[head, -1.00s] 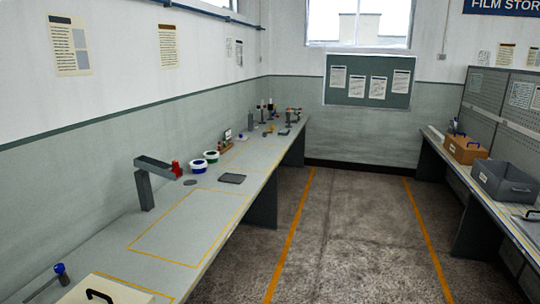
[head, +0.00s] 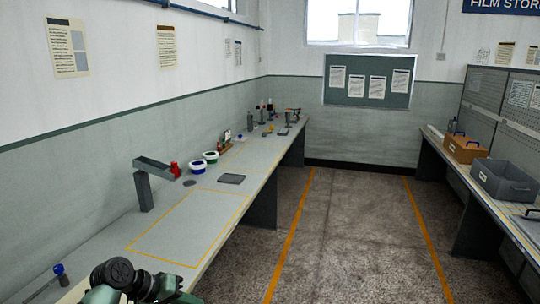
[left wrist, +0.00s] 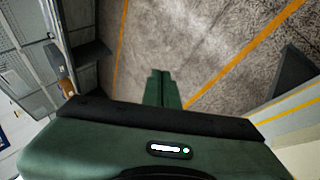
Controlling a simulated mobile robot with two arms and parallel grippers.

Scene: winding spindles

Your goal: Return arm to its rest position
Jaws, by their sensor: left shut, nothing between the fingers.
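My left gripper (left wrist: 161,75) points over the speckled floor in the left wrist view. Its two green fingers are together with nothing between them. In the head view, black and green joints of my left arm (head: 125,275) show at the bottom left, in front of the near end of the left bench (head: 225,215). The fingers cannot be made out there. My right gripper is not in either view.
The left bench holds a grey angled stand (head: 144,185), two tubs (head: 197,166), a dark flat pad (head: 231,179) and a blue-topped spindle (head: 60,272). A grey bin (head: 505,181) and a brown box (head: 467,148) sit on the right bench. The floor aisle (head: 335,235) between is clear.

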